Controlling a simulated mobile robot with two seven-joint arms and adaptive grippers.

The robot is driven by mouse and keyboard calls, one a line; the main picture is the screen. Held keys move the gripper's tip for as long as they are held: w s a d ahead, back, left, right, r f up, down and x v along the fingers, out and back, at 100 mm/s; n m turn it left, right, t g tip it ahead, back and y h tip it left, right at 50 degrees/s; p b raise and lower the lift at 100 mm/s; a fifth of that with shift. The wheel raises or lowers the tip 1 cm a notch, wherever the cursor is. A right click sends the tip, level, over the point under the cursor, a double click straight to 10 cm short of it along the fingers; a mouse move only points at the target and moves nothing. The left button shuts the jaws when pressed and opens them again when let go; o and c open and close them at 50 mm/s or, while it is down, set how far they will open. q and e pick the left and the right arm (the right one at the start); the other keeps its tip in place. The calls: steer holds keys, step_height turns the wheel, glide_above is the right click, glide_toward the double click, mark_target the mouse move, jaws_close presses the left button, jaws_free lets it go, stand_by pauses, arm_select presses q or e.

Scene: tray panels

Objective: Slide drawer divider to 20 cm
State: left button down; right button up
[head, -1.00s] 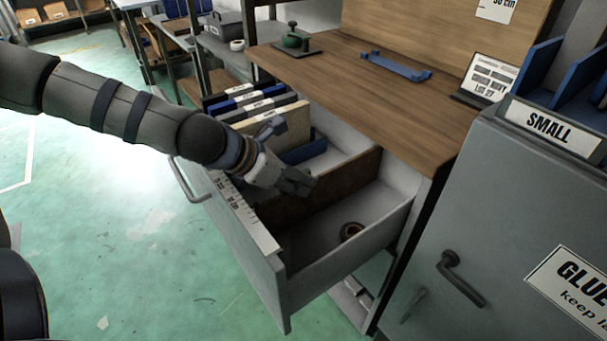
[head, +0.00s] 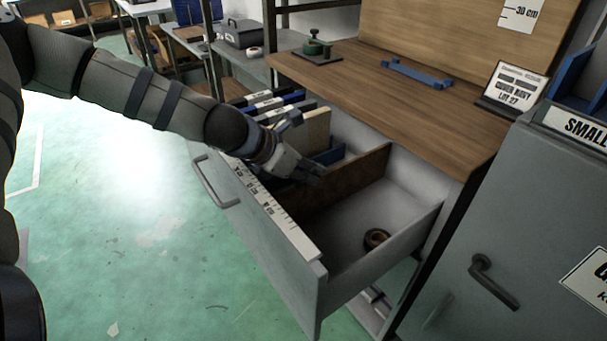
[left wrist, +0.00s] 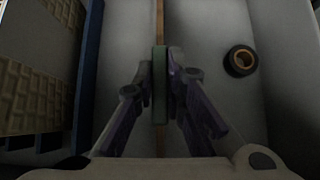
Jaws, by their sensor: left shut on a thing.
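The drawer divider (head: 355,180) is a thin brown upright board across the open grey drawer (head: 265,250). In the left wrist view the divider (left wrist: 160,20) runs up the middle, with a green strip (left wrist: 160,85) between the fingers. My left gripper (head: 316,176) is shut on the divider near its front end; its fingers (left wrist: 160,90) lie on both sides of it. A white ruler scale (head: 270,208) runs along the drawer's front top edge; its numbers are too small to read. My right gripper is out of view.
Several upright folders and a beige panel (head: 317,127) fill the drawer left of the divider, with a blue piece (head: 329,156) between. A sign (head: 520,14) reads 30 cm. A grey cabinet (head: 540,190) stands at right.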

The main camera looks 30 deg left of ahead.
arm_select(q)
steer(key=shift+w+a+f, duration=0.1)
steer(key=shift+w, duration=0.25)
steer(key=c, duration=1.6)
jaws_free()
steer(key=shift+c, duration=0.2)
steer(key=v, duration=0.7)
steer(key=shift+r, duration=0.25)
steer(key=shift+s+a, duration=0.1)
